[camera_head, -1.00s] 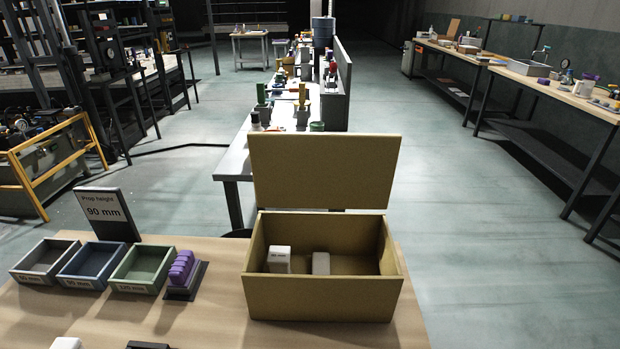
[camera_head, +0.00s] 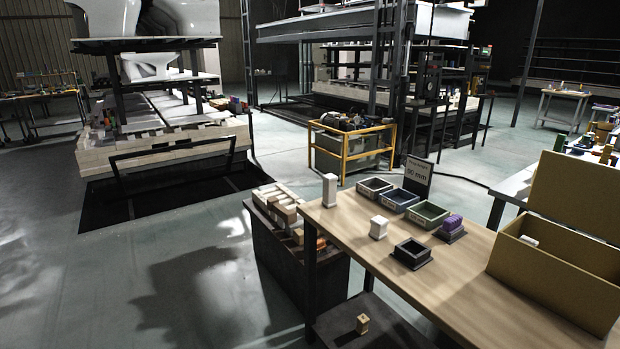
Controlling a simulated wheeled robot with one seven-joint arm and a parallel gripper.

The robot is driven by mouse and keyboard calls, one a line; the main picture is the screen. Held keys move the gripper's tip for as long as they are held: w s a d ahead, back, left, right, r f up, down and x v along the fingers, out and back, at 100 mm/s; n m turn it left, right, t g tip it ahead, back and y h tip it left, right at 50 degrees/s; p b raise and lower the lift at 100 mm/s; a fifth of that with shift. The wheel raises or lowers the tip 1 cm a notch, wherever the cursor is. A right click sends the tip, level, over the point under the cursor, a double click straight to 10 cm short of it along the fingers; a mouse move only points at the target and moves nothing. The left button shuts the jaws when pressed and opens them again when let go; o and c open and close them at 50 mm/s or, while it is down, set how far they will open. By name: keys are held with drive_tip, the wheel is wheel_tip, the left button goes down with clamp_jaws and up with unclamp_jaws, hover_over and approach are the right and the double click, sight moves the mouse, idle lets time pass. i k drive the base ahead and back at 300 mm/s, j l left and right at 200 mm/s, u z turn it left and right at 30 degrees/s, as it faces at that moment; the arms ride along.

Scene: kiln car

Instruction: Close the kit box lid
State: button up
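The kit box (camera_head: 550,276) is a tan open box at the right end of the wooden table. Its lid (camera_head: 582,190) stands raised upright along the back edge, and the right part of both is cut off by the picture edge. A white block (camera_head: 529,240) shows inside the box; the rest of the inside is hidden by its walls. My gripper is not in view.
The wooden table (camera_head: 440,285) also holds several small trays (camera_head: 375,187), a black tray (camera_head: 412,253), purple pieces (camera_head: 452,223), a height sign (camera_head: 417,176) and two white blocks (camera_head: 379,227). A dark brick bin (camera_head: 290,235) stands left of the table. Floor further left is open.

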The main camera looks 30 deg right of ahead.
sight(581, 192)
drive_tip(key=l+u, duration=0.2)
drive_tip(key=u, duration=0.2)
drive_tip(key=k+l+u, duration=0.1)
drive_tip(key=u, duration=0.3)
drive_tip(key=k+l+u, duration=0.1)
drive_tip(key=u, duration=0.3)
drive_tip(key=k+u, duration=0.2)
drive_tip(key=u, duration=0.2)
drive_tip(key=k+l+u, duration=0.1)
drive_tip(key=u, duration=0.35)
drive_tip(key=k+l+u, duration=0.2)
drive_tip(key=k+u, duration=0.75)
drive_tip(key=k, duration=0.15)
drive_tip(key=k+z, duration=0.15)
drive_tip(key=k, duration=0.3)
drive_tip(key=k+l+z, duration=0.15)
drive_tip(key=k, duration=0.3)
drive_tip(key=k+l+z, duration=0.15)
drive_tip(key=k, duration=0.3)
drive_tip(key=k+l+z, duration=0.25)
drive_tip(key=z, duration=0.15)
drive_tip(key=k+l+z, duration=0.85)
drive_tip(key=i+l+u, duration=0.25)
drive_tip(key=i+l, duration=0.2)
drive_tip(key=l, duration=0.3)
drive_tip(key=i+l+u, duration=0.15)
drive_tip(key=l, duration=0.25)
